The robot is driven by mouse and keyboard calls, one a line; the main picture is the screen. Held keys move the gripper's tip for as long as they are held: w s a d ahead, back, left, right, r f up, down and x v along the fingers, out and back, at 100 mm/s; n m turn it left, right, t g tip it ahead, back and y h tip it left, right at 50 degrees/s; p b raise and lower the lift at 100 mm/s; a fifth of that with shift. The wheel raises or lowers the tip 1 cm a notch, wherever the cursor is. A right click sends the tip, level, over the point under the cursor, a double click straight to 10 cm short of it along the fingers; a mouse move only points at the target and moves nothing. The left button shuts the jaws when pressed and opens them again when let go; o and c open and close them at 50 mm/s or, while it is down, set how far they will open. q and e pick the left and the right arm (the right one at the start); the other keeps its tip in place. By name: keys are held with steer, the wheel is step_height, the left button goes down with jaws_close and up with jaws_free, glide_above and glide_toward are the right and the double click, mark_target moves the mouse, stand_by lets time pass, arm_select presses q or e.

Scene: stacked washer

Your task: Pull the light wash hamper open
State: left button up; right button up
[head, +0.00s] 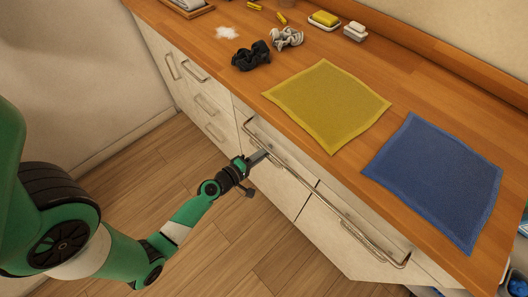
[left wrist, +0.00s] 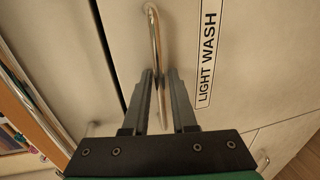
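The light wash hamper has a pale front panel (left wrist: 240,70) with a black-on-white LIGHT WASH label (left wrist: 207,45). A metal bar handle (left wrist: 155,40) is beside the label. In the head view, the hamper front (head: 277,184) lies under the counter and looks closed, with its handle (head: 288,163) along the upper edge. My left gripper (head: 260,156) is at this handle. In the left wrist view, my left gripper (left wrist: 161,75) has its fingers apart on either side of the bar, and a gap shows between them. My right gripper is not in view.
Other handled fronts (head: 205,110) are to the left. The wooden floor (head: 215,250) before the cabinet is clear.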

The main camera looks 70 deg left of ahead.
arm_select(q)
jaws_close()
stand_by(1.4)
